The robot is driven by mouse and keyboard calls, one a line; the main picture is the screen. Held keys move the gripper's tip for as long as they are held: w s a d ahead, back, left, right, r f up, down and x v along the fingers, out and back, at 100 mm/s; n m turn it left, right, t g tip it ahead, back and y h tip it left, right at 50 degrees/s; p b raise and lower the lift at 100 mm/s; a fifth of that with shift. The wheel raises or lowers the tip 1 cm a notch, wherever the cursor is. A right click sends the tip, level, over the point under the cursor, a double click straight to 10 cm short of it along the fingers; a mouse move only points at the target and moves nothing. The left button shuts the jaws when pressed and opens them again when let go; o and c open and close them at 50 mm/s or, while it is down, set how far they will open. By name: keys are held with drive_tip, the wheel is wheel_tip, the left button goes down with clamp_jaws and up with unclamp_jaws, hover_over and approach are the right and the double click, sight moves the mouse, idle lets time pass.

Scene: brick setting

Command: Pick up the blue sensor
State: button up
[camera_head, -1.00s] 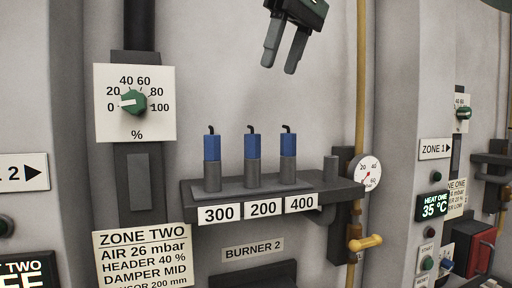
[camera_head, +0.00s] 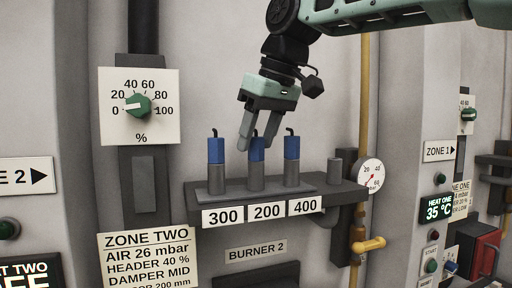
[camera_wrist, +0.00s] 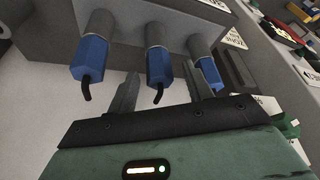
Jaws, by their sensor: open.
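Three blue-topped sensors with grey lower bodies and short dark bent leads stand upright on a dark shelf (camera_head: 340,192). The left sensor (camera_head: 215,151) is above the label 300, the middle sensor (camera_head: 256,155) above 200, and the right sensor (camera_head: 292,147) above 400. My gripper (camera_head: 254,142) is open and empty, pointing down at the middle sensor's top. In the wrist view, the middle sensor (camera_wrist: 158,66) shows between the two fingers. The left sensor (camera_wrist: 90,58) is outside the left finger, and the right sensor (camera_wrist: 208,73) is partly hidden behind the right finger. Contact cannot be told.
A grey peg (camera_head: 335,171) stands at the shelf's right end. A round gauge (camera_head: 369,176) and a yellow pipe (camera_head: 364,100) are to its right. A dial panel (camera_head: 139,106) is on the wall at left. The neighbouring sensors leave narrow gaps for the fingers.

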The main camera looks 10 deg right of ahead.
drive_tip(key=shift+x, duration=0.85)
clamp_jaws()
drive_tip(key=shift+r, duration=0.1)
drive_tip(key=shift+r, duration=4.95)
